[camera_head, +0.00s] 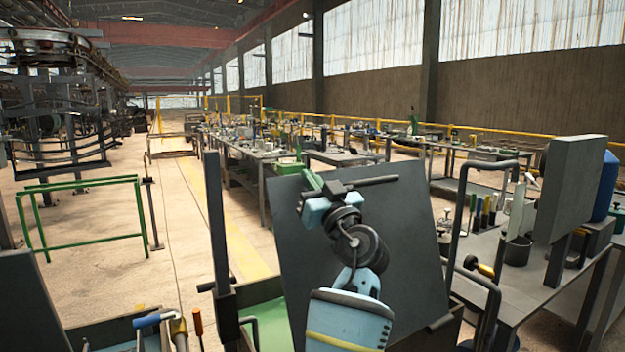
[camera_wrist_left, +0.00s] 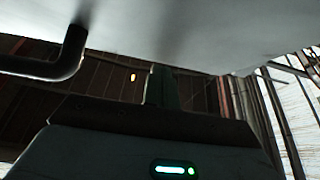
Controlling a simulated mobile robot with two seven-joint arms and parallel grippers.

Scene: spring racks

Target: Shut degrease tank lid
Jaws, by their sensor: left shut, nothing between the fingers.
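The degrease tank lid (camera_head: 415,250) is a dark grey panel. It stands raised and tilted above the tank (camera_head: 262,318), whose dark rim and green inside show at its lower left. My left arm reaches up in front of the lid. My left gripper (camera_head: 312,182), with green fingers, is shut and empty near the lid's upper left edge; I cannot tell whether it touches. In the left wrist view a pale grey surface, likely the lid (camera_wrist_left: 190,30), hangs close above the shut fingers (camera_wrist_left: 163,85). A black bent handle (camera_wrist_left: 62,58) shows at left. My right gripper is out of view.
A dark upright post (camera_head: 216,230) stands left of the lid. A bench (camera_head: 525,300) with tools, a cup (camera_head: 518,250) and a grey panel (camera_head: 570,190) is close on the right. A green rail frame (camera_head: 85,240) stands at left. Open floor (camera_head: 175,230) lies between.

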